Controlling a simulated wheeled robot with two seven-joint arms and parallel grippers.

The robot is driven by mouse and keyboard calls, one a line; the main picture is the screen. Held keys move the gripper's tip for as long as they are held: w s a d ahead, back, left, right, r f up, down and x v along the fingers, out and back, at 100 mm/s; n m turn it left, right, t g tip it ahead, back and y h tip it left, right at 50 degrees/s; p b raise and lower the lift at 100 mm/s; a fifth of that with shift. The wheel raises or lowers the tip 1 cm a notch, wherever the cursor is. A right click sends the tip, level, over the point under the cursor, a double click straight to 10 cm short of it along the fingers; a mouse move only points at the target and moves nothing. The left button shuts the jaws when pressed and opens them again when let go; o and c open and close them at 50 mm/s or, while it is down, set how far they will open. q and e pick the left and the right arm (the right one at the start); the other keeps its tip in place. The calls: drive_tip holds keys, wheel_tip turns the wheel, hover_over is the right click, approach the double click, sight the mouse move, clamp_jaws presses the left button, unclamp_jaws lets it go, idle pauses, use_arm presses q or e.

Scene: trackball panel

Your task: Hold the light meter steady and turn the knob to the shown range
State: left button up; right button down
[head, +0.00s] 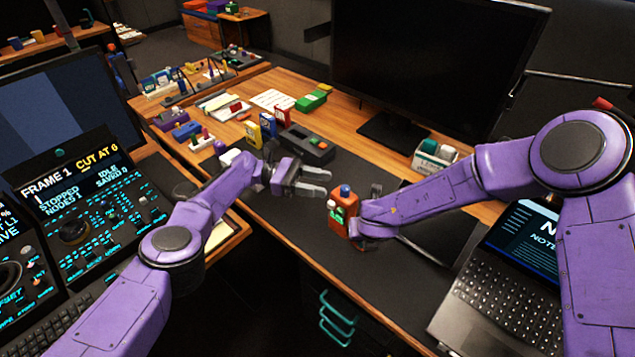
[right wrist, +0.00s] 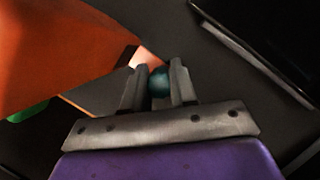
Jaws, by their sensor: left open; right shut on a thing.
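What I take to be the light meter (head: 337,222) is an upright orange body with a blue rounded top, and a green and white patch on its front. It stands out over the dark desk mat in the head view. My right gripper (right wrist: 159,85) is at its right side, shut on a small teal round part between its fingertips. The orange body (right wrist: 55,50) fills the upper left of the right wrist view. My left gripper (head: 312,181) is open and empty, up and to the left of the meter and apart from it. The shown range is not readable.
A dark box with coloured buttons (head: 306,147) sits behind my left gripper. A large black monitor (head: 440,60) stands at the back, a laptop (head: 510,290) at the right. Control panels (head: 75,225) are at the left. The dark mat (head: 290,215) has free room around the meter.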

use_arm(q)
drive_tip(key=shift+a, duration=0.25)
